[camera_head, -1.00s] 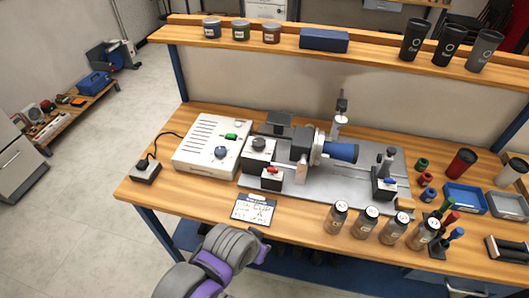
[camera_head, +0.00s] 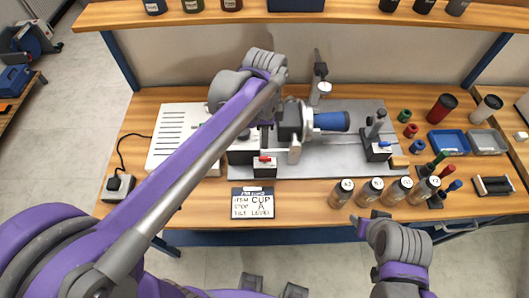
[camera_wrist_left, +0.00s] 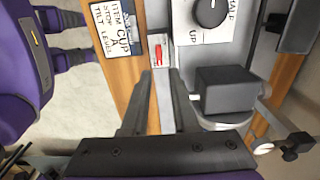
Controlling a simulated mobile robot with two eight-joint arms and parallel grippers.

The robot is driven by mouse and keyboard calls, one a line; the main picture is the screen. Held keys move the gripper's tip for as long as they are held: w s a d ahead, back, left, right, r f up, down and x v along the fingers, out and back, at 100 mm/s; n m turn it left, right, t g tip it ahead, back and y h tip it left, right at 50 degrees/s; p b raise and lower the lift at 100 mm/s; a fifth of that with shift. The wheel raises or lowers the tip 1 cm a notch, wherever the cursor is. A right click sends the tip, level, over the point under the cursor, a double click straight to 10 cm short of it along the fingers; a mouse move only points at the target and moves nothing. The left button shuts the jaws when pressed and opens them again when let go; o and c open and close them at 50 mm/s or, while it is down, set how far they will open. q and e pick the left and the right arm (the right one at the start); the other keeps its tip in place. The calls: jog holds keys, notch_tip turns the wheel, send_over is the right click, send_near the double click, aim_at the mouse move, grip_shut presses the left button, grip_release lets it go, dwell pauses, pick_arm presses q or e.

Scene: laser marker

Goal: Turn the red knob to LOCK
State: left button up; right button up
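The red knob (camera_head: 264,158) sits on a small dark-fronted block at the front left of the metal machine plate. In the left wrist view the red knob (camera_wrist_left: 158,50) lies on a light plate just beyond my fingertips; its markings are too small to read. My left gripper (camera_wrist_left: 160,76) is open and empty, its two fingers apart and pointing toward the knob, with no contact visible. In the head view my left arm crosses over the white control box, and the gripper is mostly hidden behind it. My right gripper (camera_head: 364,226) is near the table's front edge, its fingers unclear.
A black dial (camera_wrist_left: 210,12) marked HALF and UP is close by the red knob. The chuck with a blue cylinder (camera_head: 332,121) is to the right. A sign (camera_head: 252,203) lies in front. Several bottles (camera_head: 341,193) stand at the front right.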

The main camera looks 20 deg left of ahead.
aim_at(265, 157)
pick_arm(q)
notch_tip(265, 157, down, 9)
jog(key=shift+s+d+r, duration=0.1)
dwell(0.3)
grip_shut()
